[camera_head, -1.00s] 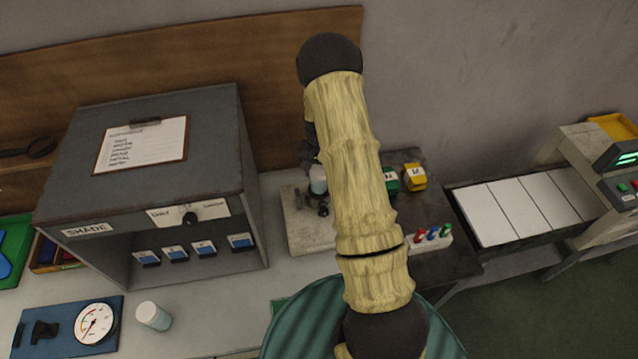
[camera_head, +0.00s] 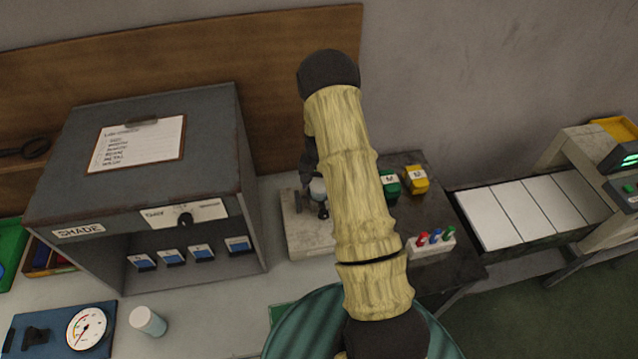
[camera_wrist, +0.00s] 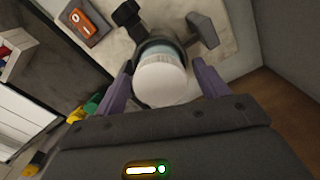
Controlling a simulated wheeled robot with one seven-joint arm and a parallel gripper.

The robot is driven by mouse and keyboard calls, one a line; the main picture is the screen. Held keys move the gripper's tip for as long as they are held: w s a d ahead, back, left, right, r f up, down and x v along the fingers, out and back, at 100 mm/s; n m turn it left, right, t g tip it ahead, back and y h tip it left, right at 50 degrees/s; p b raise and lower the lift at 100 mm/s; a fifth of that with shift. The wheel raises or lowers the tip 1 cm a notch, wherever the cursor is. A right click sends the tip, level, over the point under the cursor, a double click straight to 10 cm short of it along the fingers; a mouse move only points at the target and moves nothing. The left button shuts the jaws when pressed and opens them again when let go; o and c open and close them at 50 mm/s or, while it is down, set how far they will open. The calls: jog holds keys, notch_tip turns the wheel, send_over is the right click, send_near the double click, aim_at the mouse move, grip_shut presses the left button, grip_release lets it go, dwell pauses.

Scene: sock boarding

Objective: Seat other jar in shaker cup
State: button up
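The jar also shows in the head view (camera_head: 318,188), just left of my arm. Its lower end is at the dark shaker cup (camera_wrist: 150,46), whose rim shows around it in the wrist view. I cannot tell whether the jar rests on the cup's bottom. In the head view my arm hides most of the gripper and cup. A second white-lidded jar (camera_head: 148,322) stands on the bench at lower left.
The shaker's pale base (camera_head: 305,238) carries dark posts beside the cup, including a dark clamp (camera_wrist: 203,30). The grey shade cabinet (camera_head: 85,200) stands to the left. Green and yellow blocks (camera_head: 416,179) and a rack of coloured pegs (camera_head: 431,243) are at right.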

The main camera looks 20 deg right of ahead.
jog(key=shift+r, duration=0.2)
jog(key=shift+w+r, duration=0.1)
jog(key=shift+r, duration=0.2)
notch_tip(320, 180, up, 11)
jog(key=b, duration=0.4)
jog(key=shift+s+d+r, duration=0.1)
jog(key=shift+s+r, duration=0.05)
jog(key=shift+s, duration=0.05)
dwell(0.3)
jog(key=s+a+r+n+t, duration=0.1)
jog(key=s+a+r+n, duration=0.1)
jog(key=s, duration=0.5)
jog(key=s+a+r+n, duration=0.2)
jog(key=s+a, duration=0.3)
jog(key=s, duration=0.2)
jog(key=s+a+r+n+t, duration=0.1)
jog(key=s+a+r+n, duration=0.1)
jog(key=s, duration=0.5)
jog(key=shift+a+r+n+t, duration=0.35)
jog(key=shift+a+r, duration=0.2)
jog(key=shift+a, duration=0.7)
